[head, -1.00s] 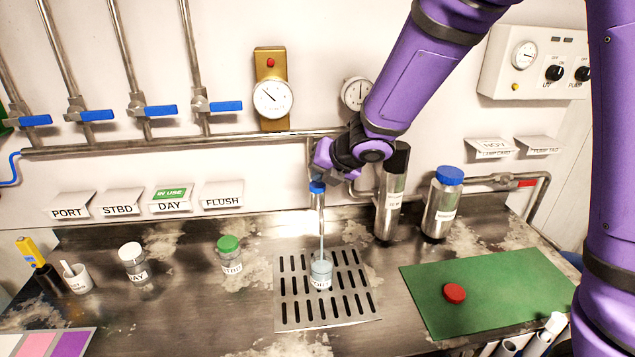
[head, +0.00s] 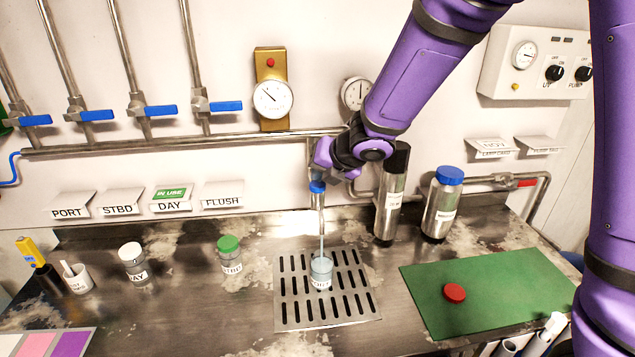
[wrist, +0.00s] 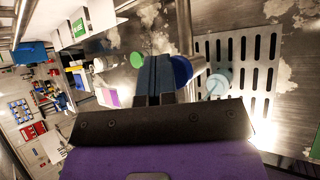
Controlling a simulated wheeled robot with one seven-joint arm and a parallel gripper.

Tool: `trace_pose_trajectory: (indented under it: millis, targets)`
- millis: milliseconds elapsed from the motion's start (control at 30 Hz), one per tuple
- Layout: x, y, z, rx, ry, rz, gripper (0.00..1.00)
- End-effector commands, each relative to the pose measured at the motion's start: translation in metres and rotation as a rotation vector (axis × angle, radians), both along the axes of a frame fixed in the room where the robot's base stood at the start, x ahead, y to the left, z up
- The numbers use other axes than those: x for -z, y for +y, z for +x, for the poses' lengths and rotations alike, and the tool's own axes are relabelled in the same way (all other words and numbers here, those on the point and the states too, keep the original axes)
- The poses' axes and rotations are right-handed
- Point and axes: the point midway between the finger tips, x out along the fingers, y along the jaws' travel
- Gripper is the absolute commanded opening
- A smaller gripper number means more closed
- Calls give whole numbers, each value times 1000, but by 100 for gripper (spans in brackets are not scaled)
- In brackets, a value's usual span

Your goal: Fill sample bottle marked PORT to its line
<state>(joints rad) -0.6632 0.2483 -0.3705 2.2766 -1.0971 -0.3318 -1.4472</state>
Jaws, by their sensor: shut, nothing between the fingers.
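The sample bottle marked PORT (head: 321,272) stands upright and uncapped on the slotted drain grate (head: 288,318), under the spout. A thin stream of water runs into it from the spout (head: 318,200). It holds bluish water, but I cannot make out its fill line or the exact level. The spout has a blue knob (head: 317,187), also in the wrist view (wrist: 183,71). My gripper (wrist: 158,75) is shut and empty right beside this knob; I cannot tell whether it touches. A red cap (head: 454,293) lies on the green mat (head: 520,285).
A green-capped STBD bottle (head: 230,255) and a white-capped bottle (head: 133,263) stand left of the grate. A steel cylinder (head: 391,195) and a blue-capped steel bottle (head: 442,208) stand behind right. Blue-handled valves (head: 97,115) line the wall. The counter's front middle is clear.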

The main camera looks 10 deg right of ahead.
Motion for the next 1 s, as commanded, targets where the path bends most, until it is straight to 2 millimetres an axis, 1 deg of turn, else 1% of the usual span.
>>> trace_pose_trajectory:
  millis: [300, 733, 1000]
  targets:
    - [-15, -1, 0, 1, -2, 0, 0]
    - [-18, 0, 0, 1, -1, 1, 0]
    - [-39, 0, 0, 0, -2, 2, 0]
